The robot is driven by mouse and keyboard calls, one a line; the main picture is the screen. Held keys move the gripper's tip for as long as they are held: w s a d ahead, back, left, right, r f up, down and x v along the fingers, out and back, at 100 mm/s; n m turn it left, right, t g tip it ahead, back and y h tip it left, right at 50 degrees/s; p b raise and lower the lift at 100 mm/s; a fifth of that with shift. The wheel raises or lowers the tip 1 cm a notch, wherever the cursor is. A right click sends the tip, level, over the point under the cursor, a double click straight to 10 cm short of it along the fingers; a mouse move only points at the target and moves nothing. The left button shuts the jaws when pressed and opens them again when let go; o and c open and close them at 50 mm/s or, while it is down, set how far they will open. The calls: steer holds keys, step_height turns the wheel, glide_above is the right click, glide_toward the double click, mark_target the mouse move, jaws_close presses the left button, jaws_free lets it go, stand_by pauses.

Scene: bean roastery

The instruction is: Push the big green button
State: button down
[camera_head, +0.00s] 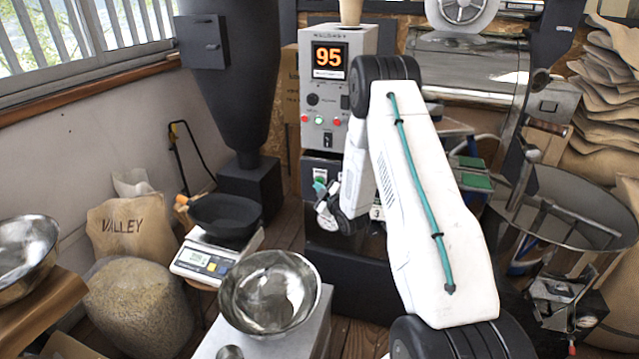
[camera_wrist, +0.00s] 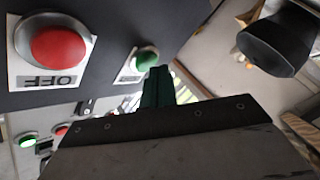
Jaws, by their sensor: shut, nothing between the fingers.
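The big green button (camera_wrist: 146,60) sits on a pale plate on a dark panel in the wrist view. A big red button (camera_wrist: 58,47) with an OFF label, upside down in this picture, is on the same panel, to its left. My gripper (camera_wrist: 157,73) is shut and empty, its dark green fingertips just right of and below the green button. I cannot tell whether they touch it. In the head view my gripper (camera_head: 319,186) is at the dark panel below the grey control box (camera_head: 313,92), and my arm hides part of that panel.
Smaller lit buttons (camera_wrist: 27,141) show at the wrist view's lower left. In the head view, a scale (camera_head: 200,262) with a black pan (camera_head: 225,215) stands left of my gripper. A steel bowl (camera_head: 269,293) is in front, and a round metal tray (camera_head: 590,205) is at right.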

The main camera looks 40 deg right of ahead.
steer(key=shift+w+d, duration=0.25)
steer(key=shift+d, duration=0.05)
stand_by(0.5)
stand_by(0.4)
steer(key=shift+s+a, duration=0.55)
steer(key=shift+a, duration=0.1)
steer(key=shift+a, duration=0.1)
steer(key=s+a, duration=0.1)
steer(key=a, duration=0.1)
steer(key=s+a, duration=0.1)
steer(key=s, duration=0.1)
steer(key=shift+a, duration=0.4)
stand_by(0.5)
